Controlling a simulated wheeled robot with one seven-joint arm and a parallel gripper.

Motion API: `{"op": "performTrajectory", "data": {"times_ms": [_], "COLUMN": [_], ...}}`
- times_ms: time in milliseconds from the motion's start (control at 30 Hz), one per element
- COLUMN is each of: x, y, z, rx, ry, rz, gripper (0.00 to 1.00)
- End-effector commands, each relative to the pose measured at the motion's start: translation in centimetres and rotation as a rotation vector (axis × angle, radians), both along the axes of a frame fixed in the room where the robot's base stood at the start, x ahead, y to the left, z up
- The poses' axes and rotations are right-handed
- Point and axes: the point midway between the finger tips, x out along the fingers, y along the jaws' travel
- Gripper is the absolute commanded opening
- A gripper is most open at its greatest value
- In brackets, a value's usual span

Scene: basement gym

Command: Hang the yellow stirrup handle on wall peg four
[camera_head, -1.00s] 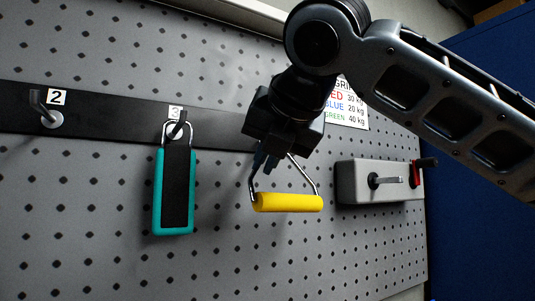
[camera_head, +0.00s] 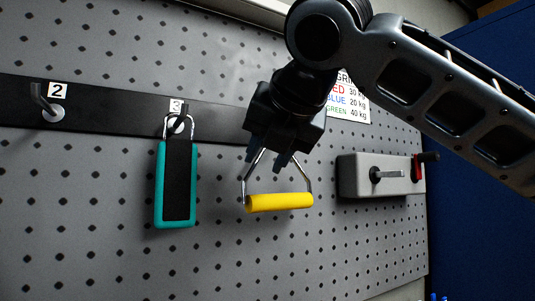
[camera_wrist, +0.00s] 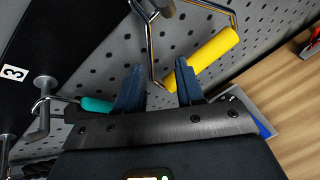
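The yellow stirrup handle (camera_head: 279,203) hangs below my gripper (camera_head: 267,160) in the head view, its grip nearly level. Its wire frame rises behind the fingers. In the wrist view the handle's yellow grip (camera_wrist: 208,58) lies just beyond the right finger, and its wire reaches a peg (camera_wrist: 165,6) at the top edge, seemingly hanging on it. My gripper's two fingers (camera_wrist: 158,75) stand apart with nothing clamped between them. Peg four and its number are hidden behind my gripper in the head view.
A teal-and-black handle (camera_head: 176,185) hangs on peg three (camera_head: 176,122), left of my gripper. Peg two (camera_head: 46,108) is empty. A grey box with a lever (camera_head: 375,176) is fixed on the pegboard to the right. The board below is clear.

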Motion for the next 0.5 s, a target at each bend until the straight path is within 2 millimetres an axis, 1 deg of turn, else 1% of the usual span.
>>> {"op": "performTrajectory", "data": {"times_ms": [167,500], "x": [-0.7,-5.0], "y": [-0.3,-2.2], "z": [0.5,3.0], "rx": [0.001,0.0], "ry": [-0.003,-0.002], "rz": [0.0,0.001], "gripper": [0.38,0.38]}}
